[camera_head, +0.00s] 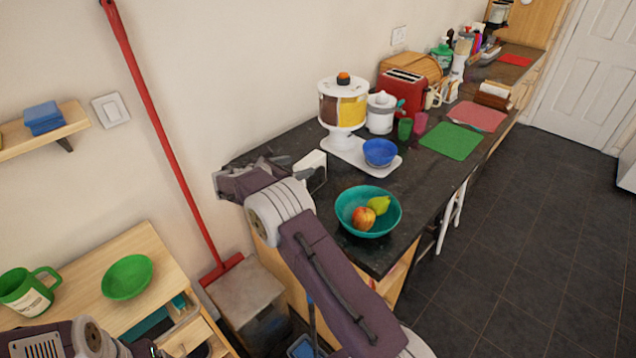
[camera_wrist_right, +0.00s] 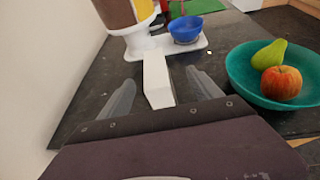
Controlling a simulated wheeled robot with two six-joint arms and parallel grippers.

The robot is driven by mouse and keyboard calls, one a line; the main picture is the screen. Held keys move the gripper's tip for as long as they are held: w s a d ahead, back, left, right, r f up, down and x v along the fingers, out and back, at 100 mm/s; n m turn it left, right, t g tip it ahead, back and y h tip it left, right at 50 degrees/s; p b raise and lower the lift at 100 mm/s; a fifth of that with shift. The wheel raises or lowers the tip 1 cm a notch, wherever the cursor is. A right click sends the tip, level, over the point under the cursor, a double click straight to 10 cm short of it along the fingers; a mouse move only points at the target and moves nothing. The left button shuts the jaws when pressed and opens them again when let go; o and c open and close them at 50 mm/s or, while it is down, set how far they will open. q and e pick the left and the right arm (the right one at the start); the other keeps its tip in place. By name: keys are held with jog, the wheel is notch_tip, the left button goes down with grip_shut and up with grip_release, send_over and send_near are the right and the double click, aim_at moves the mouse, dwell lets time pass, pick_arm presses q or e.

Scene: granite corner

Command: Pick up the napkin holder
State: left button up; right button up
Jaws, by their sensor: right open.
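The napkin holder (camera_head: 312,168) appears as a white, upright, block-like thing with a darker side, near the wall end of the dark counter. In the right wrist view the white napkin holder (camera_wrist_right: 157,78) stands between the two grey fingers, with visible gaps on both sides. My right gripper (camera_head: 276,166) is open and low over the counter, just left of the holder in the head view; its fingers (camera_wrist_right: 160,92) flank the holder's near part. My left arm shows at the lower left of the head view, but its fingers cannot be made out.
A teal bowl (camera_head: 352,222) with an apple and a pear stands right of the holder. Behind are a white tray (camera_head: 350,157) with a blue bowl (camera_head: 380,151) and a white-based dispenser (camera_head: 343,105). The wall is close on the left.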

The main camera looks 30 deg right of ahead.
aim_at(303, 168)
jog(key=d+f, duration=0.1)
jog(key=w+d+f, duration=0.1)
jog(key=f, duration=0.1)
jog(key=shift+d+p, duration=0.35)
jog(key=shift+d, duration=0.05)
jog(key=x, duration=0.2)
jog(key=p+x, duration=0.1)
jog(key=x, duration=0.2)
jog(key=shift+w+a, duration=0.1)
jog(key=shift+w, duration=0.3)
jog(key=shift+f, duration=0.1)
jog(key=c, duration=0.6)
grip_shut()
